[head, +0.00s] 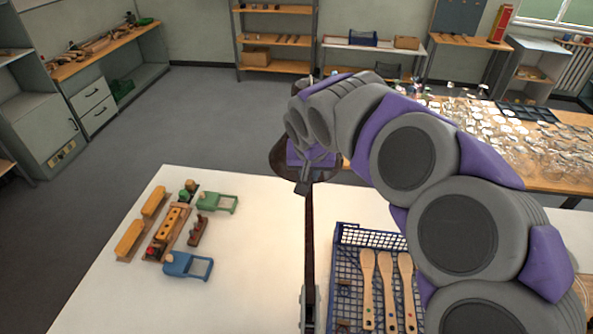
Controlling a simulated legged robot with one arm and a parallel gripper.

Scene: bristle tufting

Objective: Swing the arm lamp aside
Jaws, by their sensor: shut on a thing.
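The arm lamp (310,228) shows as a thin dark arm rising from the near edge of the white worktop (240,290). Its dark round shade (280,162) appears at the far end, partly behind my gripper. My gripper (304,186) is at the shade end of the lamp, shut on it. The exact grip point is small and partly hidden by my own wrist. The lamp arm runs between the tools on the left and the blue crate (345,232) on the right.
The crate holds wooden brush handles (386,285). A bench (565,180) covered with clear pieces stands at right. Grey floor (210,120) is open beyond the worktop.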

